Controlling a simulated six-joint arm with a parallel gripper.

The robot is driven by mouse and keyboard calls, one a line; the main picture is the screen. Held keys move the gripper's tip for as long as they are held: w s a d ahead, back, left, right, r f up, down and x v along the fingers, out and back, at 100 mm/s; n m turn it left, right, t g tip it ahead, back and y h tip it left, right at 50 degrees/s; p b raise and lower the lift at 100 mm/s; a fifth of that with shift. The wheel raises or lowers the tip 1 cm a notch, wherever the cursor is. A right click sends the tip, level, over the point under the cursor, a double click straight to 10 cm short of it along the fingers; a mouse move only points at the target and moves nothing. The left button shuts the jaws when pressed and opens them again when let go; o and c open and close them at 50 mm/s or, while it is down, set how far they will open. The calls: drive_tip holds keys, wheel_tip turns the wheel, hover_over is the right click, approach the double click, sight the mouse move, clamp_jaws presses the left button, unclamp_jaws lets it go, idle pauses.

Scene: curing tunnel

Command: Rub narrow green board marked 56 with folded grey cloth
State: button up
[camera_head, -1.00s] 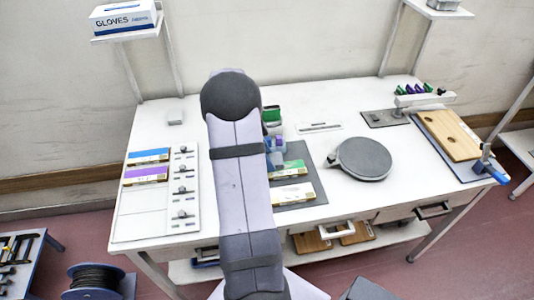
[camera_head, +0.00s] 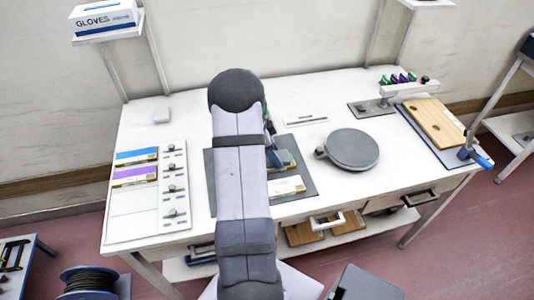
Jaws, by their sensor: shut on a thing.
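A dark grey mat (camera_head: 306,181) lies at the front middle of the white table, partly behind my arm. A pale board (camera_head: 287,186) with a tan edge lies on it. Just behind it, a second board (camera_head: 291,165) shows only a small part; its green face and any number cannot be made out. My gripper (camera_head: 277,158), blue-grey, is low over this board, mostly hidden by my arm. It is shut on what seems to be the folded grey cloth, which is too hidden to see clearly. I cannot tell whether the cloth touches the board.
A round grey plate (camera_head: 352,149) stands right of the mat. A panel with blue and purple boards (camera_head: 136,173) and a strip of knobs (camera_head: 174,185) lie left. A wooden board (camera_head: 433,124) and a blue-handled clamp (camera_head: 473,154) are at the right.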

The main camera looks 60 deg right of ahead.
drive_tip(key=shift+s+d+p, duration=0.8)
drive_tip(key=shift+s+d, duration=0.85)
drive_tip(key=shift+s, duration=0.05)
drive_tip(key=shift+s+d+r+p, duration=0.1)
drive_tip(key=shift+r+p, duration=0.1)
drive_tip(key=shift+p, duration=0.25)
drive_tip(key=shift+f, duration=0.25)
drive_tip(key=shift+w+a+f+b, duration=0.1)
drive_tip(key=shift+w+a+b, duration=0.45)
drive_tip(key=shift+w+a, duration=0.2)
drive_tip(key=shift+w+a+b, duration=1.5)
drive_tip(key=shift+w+a, duration=1.65)
drive_tip(key=shift+w, duration=0.05)
drive_tip(key=shift+w+a+r, duration=0.15)
drive_tip(key=shift+w+r, duration=0.05)
drive_tip(key=shift+r, duration=0.05)
wheel_tip(320, 180, up, 8)
drive_tip(key=p, duration=0.3)
drive_tip(key=shift+p, duration=0.35)
drive_tip(key=shift+f, duration=0.1)
